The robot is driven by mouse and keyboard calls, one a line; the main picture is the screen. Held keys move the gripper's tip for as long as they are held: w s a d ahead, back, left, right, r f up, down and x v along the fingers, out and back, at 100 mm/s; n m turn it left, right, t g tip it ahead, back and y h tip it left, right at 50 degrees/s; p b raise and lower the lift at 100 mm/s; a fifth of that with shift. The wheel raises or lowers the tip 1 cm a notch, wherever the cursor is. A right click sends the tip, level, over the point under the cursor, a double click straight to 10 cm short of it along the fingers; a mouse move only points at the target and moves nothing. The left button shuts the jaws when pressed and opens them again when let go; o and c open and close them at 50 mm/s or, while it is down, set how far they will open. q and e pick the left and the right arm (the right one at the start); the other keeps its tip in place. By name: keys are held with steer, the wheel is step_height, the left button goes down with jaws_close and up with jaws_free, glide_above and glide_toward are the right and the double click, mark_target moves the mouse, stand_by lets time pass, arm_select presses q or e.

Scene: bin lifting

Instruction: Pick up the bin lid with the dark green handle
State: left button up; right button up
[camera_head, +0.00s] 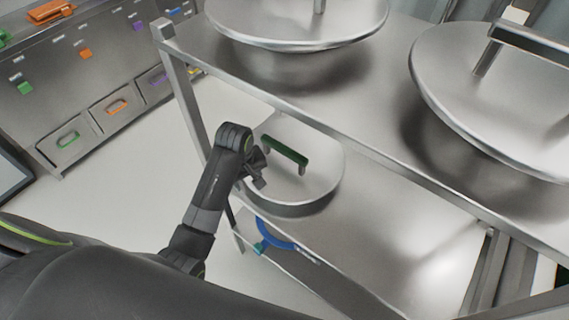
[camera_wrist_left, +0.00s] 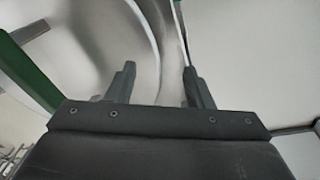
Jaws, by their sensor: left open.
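The bin lid (camera_head: 318,177) is round and metallic with a dark green bar handle (camera_head: 285,151). It lies on a lower shelf of the metal rack in the head view. My left gripper (camera_head: 262,168) is at the left edge of the lid, beside the handle, and apart from it. In the left wrist view the fingers (camera_wrist_left: 158,88) are spread and empty, with the lid's curved rim (camera_wrist_left: 150,40) beyond them. The green handle (camera_wrist_left: 28,75) shows at the left of that view, outside the fingers. My right gripper is not in view.
Two larger metal lids (camera_head: 300,22) (camera_head: 500,95) with bar handles sit on the shelf above. The rack's front rail (camera_head: 330,128) and left post (camera_head: 183,100) are close to my arm. A blue ring-shaped item (camera_head: 268,232) is below the lid. Drawers (camera_head: 115,105) stand at the left.

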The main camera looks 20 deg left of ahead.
mark_target(283, 149)
arm_select(q)
steer(key=w+d+r+n, duration=0.1)
steer(key=w+d+r, duration=0.1)
steer(key=w+r, duration=0.1)
steer(key=w+d+r+n+g, duration=0.1)
steer(key=w+d+r+n, duration=0.1)
steer(key=w+r, duration=0.1)
steer(key=w+d+r+n, duration=0.1)
steer(key=w+d+r, duration=0.1)
steer(key=w, duration=0.3)
steer(key=shift+w+d+r, duration=0.1)
steer(key=shift+w+r, duration=0.2)
steer(key=shift+r, duration=0.3)
steer(key=shift+f+n, duration=0.15)
steer(key=shift+n, duration=0.15)
step_height(283, 149, down, 5)
steer(key=shift+f+p, duration=0.15)
steer(key=shift+p, duration=0.4)
steer(key=shift+w+d+f+p, duration=0.1)
steer(key=shift+w+f+p, duration=0.1)
steer(key=shift+f, duration=1.35)
steer(key=shift+w+d+f+p, duration=0.1)
steer(key=shift+w+f+p, duration=0.1)
steer(key=shift+f, duration=1.3)
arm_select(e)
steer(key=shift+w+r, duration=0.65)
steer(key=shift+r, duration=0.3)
arm_select(q)
steer(key=shift+f, duration=0.2)
steer(key=shift+c, duration=0.2)
